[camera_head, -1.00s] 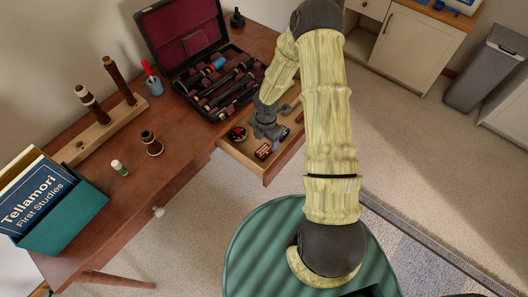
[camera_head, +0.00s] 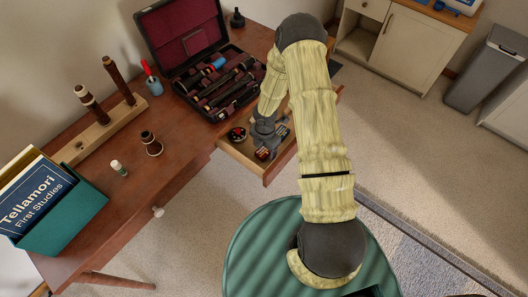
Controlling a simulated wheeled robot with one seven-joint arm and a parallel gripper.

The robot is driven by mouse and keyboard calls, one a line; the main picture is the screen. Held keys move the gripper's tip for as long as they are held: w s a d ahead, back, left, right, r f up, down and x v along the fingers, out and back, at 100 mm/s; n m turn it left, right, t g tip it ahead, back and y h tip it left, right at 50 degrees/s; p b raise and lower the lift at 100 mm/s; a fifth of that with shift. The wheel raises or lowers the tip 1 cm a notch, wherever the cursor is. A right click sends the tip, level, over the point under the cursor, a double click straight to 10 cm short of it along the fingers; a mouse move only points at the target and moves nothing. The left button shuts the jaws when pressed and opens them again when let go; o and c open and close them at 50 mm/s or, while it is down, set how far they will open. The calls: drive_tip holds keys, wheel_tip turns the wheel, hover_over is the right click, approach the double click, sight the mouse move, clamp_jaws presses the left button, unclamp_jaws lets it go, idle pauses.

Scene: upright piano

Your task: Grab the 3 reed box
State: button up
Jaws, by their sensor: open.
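A small dark reed box (camera_head: 262,154) with red and orange markings lies near the front of the open drawer (camera_head: 268,172). Its label is too small to read, so I cannot tell whether it is the 3 box. My gripper (camera_head: 267,146) is open, pointing down into the drawer right at the back of this box. Its fingers hide part of the drawer; I cannot tell whether they touch the box. A round dark tin (camera_head: 237,134) with red on it lies to the left of the gripper.
The drawer's walls stand close around my gripper. On the desk (camera_head: 180,140) above it are an open instrument case (camera_head: 184,36), a wooden peg stand (camera_head: 100,132), a small bottle (camera_head: 119,167) and a teal book box (camera_head: 70,222).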

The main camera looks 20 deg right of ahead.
sight(265, 150)
drive_tip(key=c, duration=1.1)
drive_tip(key=shift+o, duration=0.2)
drive_tip(key=shift+r, duration=0.1)
wheel_tip(265, 150, up, 10)
drive_tip(key=p, duration=0.1)
